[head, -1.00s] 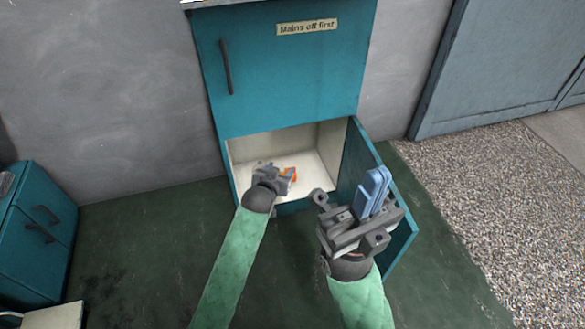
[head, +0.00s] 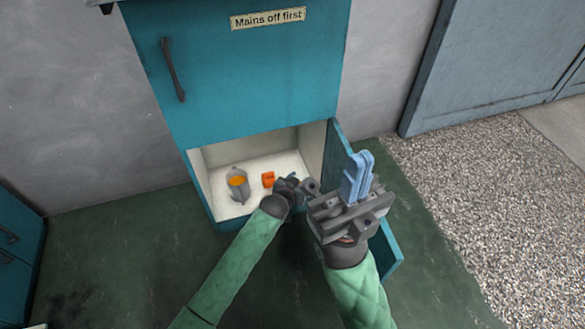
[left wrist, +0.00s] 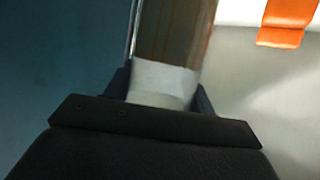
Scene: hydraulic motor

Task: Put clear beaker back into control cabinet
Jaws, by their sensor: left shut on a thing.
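The control cabinet (head: 240,75) is teal, and its lower compartment (head: 228,209) stands open with a pale interior. My left gripper (head: 291,180) is at the right side of that opening, near the open door. In the left wrist view it is shut on a see-through thing with a whitish lower part (left wrist: 163,82), which looks like the clear beaker. In the head view the gripper mostly hides this thing, so I cannot tell whether it touches the compartment floor. My right gripper (head: 359,165) is outside, above the open door, with its blue fingers together and nothing seen between them.
A grey container with orange inside (head: 238,185) and an orange block (head: 268,179) are on the compartment floor, left of my left gripper. The open lower door (head: 386,249) extends forward on the right. Another teal cabinet (head: 18,240) is at far left.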

